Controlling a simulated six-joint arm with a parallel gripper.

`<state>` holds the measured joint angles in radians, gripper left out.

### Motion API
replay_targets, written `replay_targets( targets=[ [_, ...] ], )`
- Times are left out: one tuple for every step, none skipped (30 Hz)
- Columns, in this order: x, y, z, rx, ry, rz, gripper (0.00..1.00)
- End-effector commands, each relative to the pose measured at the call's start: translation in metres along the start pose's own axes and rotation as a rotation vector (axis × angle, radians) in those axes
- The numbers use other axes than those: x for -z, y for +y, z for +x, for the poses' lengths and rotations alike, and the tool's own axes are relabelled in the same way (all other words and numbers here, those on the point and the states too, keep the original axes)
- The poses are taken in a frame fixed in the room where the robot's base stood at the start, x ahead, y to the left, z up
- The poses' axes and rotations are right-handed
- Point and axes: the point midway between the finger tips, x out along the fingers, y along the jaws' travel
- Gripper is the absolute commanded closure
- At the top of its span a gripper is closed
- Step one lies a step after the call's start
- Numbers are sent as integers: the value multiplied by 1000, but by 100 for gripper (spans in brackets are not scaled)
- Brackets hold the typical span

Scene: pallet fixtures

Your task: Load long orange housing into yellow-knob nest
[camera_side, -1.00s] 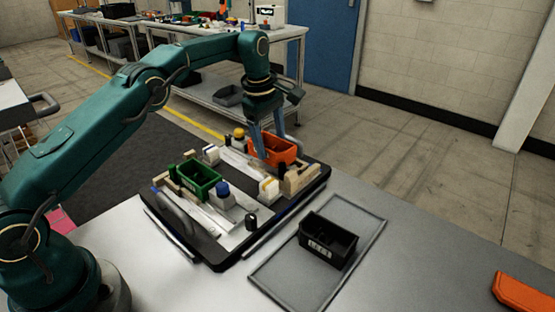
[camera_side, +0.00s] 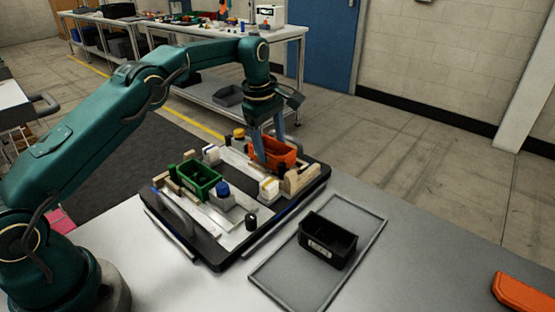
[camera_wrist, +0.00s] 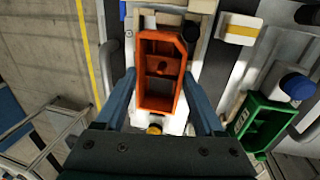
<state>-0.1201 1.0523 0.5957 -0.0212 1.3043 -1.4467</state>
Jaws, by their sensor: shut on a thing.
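The long orange housing (camera_side: 279,152) is an open-topped box near the far right part of the black pallet. My gripper (camera_side: 268,147) has its two fingers on opposite sides of it and is shut on it. In the wrist view the orange housing (camera_wrist: 160,70) lies between the fingers of my gripper (camera_wrist: 160,95), over a pale nest. A yellow knob (camera_side: 239,134) stands just left of the housing; it also shows in the wrist view (camera_wrist: 154,129) at the housing's near end. Whether the housing's underside touches the nest is hidden.
A green housing (camera_side: 199,181) sits in another nest, near a blue knob (camera_side: 222,189). A black bin (camera_side: 328,240) stands on a grey tray (camera_side: 283,274). Another orange piece (camera_side: 524,293) lies at the right table edge. A white block with a yellow band (camera_side: 268,187) is near the held housing.

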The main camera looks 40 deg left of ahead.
Motion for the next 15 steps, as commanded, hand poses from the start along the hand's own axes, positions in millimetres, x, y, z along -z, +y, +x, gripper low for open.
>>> replay_targets(
  targets=[
    [0, 0, 0, 0, 0, 0, 100],
    [0, 0, 1, 0, 0, 0, 100],
    [0, 0, 2, 0, 0, 0, 100],
    [0, 0, 2, 0, 0, 0, 100],
    [0, -1, 3, 0, 0, 0, 100],
    [0, -1, 4, 0, 0, 0, 100],
    [0, -1, 5, 0, 0, 0, 100],
    [0, -1, 6, 0, 0, 0, 100],
    [0, -1, 6, 0, 0, 0, 100],
    [0, -1, 7, 0, 0, 0, 100],
    [0, -2, 7, 0, 0, 0, 100],
    [0, -2, 8, 0, 0, 0, 100],
    [0, -2, 8, 0, 0, 0, 100],
    [0, -1, 8, -1, 0, 0, 100],
    [0, -1, 8, -1, 0, 0, 100]
  ],
)
